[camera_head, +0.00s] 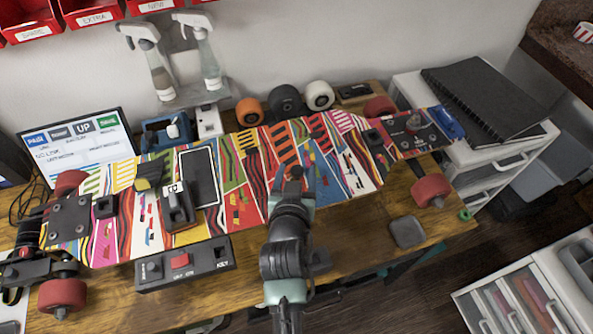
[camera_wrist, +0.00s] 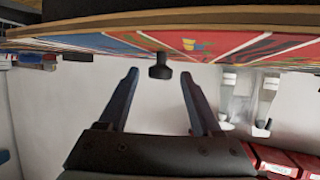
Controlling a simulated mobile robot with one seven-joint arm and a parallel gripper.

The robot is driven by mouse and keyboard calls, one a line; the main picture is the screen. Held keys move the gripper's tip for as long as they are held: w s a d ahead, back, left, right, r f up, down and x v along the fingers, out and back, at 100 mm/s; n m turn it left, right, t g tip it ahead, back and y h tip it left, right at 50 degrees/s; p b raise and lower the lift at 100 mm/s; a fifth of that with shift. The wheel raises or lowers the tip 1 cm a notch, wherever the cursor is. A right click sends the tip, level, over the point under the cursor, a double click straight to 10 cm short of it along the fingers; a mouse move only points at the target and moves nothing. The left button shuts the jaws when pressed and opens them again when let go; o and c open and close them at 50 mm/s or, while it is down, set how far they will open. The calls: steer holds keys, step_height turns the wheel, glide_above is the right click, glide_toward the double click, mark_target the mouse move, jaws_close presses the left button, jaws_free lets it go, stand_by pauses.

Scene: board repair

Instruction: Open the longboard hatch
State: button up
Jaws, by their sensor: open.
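The longboard (camera_head: 245,165) lies upside down across the workbench, its striped underside up and its red wheels at both ends. My gripper (camera_head: 293,182) is low over the middle of the board, and the arm hides part of the deck there. In the wrist view, my gripper (camera_wrist: 159,73) is open, with a finger on each side of a small black knob (camera_wrist: 160,70) on the board's face. The knob appears between or just beyond the fingertips, with visible gaps to both. I cannot make out the hatch outline; a dark rectangular panel (camera_head: 200,178) lies left of my gripper.
A black holder (camera_head: 178,207) stands on the board's left half. A control box (camera_head: 185,263) with a red button sits in front. Loose wheels (camera_head: 285,99), spray bottles (camera_head: 207,55) and a screen (camera_head: 80,148) are behind. A grey tray (camera_head: 407,231) lies at the front right.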

steer(key=shift+w, duration=0.1)
jaws_close()
stand_by(0.3)
stand_by(1.1)
